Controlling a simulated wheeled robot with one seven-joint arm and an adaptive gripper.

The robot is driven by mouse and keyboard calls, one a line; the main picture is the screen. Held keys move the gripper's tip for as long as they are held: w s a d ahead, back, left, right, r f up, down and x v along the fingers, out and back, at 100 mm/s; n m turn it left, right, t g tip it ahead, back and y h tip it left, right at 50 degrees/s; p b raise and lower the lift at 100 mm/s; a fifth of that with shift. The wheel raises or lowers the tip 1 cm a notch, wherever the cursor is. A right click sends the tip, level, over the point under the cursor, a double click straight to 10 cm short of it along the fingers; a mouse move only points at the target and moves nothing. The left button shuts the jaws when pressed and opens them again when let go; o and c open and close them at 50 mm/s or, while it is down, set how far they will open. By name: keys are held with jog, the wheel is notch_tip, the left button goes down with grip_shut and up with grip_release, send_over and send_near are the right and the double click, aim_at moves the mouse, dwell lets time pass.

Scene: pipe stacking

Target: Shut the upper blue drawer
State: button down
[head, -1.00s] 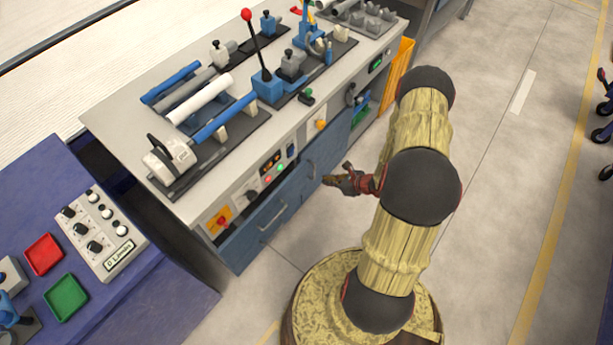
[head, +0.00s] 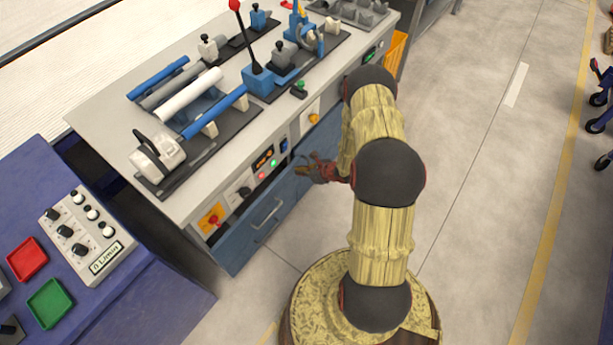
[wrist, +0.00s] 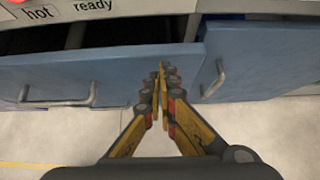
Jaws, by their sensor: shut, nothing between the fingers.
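The blue drawer front (head: 240,240) is at the left of the bench's front, with a metal handle. In the wrist view the blue drawer front (wrist: 100,77) spans the left and middle, its handle (wrist: 60,100) low at left. A dark gap behind its top edge shows it stands pulled out. My gripper (wrist: 160,75) is shut and empty, its fingertips in front of the right part of this front. I cannot tell whether they touch it. In the head view my gripper (head: 308,168) is beside the bench front, right of the drawer handle.
Another blue front (wrist: 260,57) with its own handle is to the right in the wrist view. The bench top (head: 110,120) carries pipes and a red-knobbed lever. A purple table (head: 150,285) stands at left.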

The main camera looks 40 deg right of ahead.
aim_at(290, 165)
jog(key=shift+w, duration=0.2)
jog(key=w, duration=0.1)
jog(key=w+a+b, duration=0.1)
jog(key=w, duration=0.2)
jog(key=shift+w+a, duration=0.25)
jog(key=shift+a, duration=0.1)
jog(key=shift+w+r, duration=0.1)
